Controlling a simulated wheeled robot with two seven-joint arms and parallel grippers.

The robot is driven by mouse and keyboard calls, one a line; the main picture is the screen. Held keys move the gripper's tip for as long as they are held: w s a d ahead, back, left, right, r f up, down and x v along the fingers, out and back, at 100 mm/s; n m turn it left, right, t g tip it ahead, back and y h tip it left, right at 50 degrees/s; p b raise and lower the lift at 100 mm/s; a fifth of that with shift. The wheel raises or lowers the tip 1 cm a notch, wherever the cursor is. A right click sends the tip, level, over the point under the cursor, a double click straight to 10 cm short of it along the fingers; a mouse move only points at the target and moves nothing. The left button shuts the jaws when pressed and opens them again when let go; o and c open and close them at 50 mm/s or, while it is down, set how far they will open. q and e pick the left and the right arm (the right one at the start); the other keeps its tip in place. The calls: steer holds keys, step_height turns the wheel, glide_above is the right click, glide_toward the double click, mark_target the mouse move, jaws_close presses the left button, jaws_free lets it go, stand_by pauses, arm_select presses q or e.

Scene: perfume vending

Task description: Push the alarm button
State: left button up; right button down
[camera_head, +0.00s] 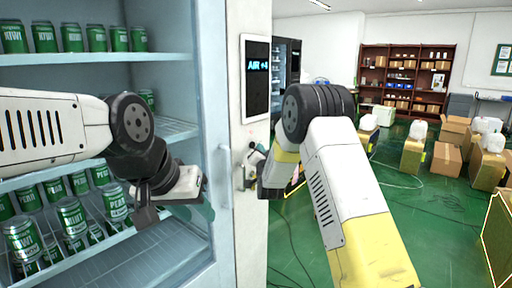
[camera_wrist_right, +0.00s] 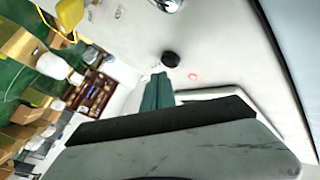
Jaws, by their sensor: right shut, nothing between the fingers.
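In the right wrist view, a round black knob-like part (camera_wrist_right: 170,59) sits on a white upright panel, with a small red ring (camera_wrist_right: 193,77) beside it. I cannot tell which of these is the alarm button. My right gripper's teal fingers (camera_wrist_right: 157,92) are shut and empty, pointing toward the panel close to both; I cannot tell if they touch it. In the head view, my right gripper (camera_head: 250,168) is at the white panel edge, below the display, partly hidden by my arm. My left gripper (camera_head: 195,208) is in front of the open shelves; its jaw state is unclear.
A refrigerated cabinet with green cans (camera_head: 72,215) on several shelves fills the left. A display (camera_head: 257,78) is on the white panel. Cardboard boxes (camera_head: 447,160) and a brown shelf unit (camera_head: 403,80) stand at the right and back. A cable (camera_head: 400,183) lies on the green floor.

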stand_by(0.4)
steer(key=shift+w+a, duration=0.25)
steer(key=shift+a, duration=0.1)
steer(key=shift+w+a, duration=0.2)
steer(key=shift+a, duration=0.15)
stand_by(0.7)
steer(key=shift+s+d, duration=0.5)
steer(key=shift+d, duration=0.15)
steer(key=shift+d, duration=0.1)
steer(key=shift+s+d, duration=0.75)
steer(key=shift+d, duration=0.25)
steer(key=shift+s+d, duration=0.7)
steer(key=shift+d, duration=0.25)
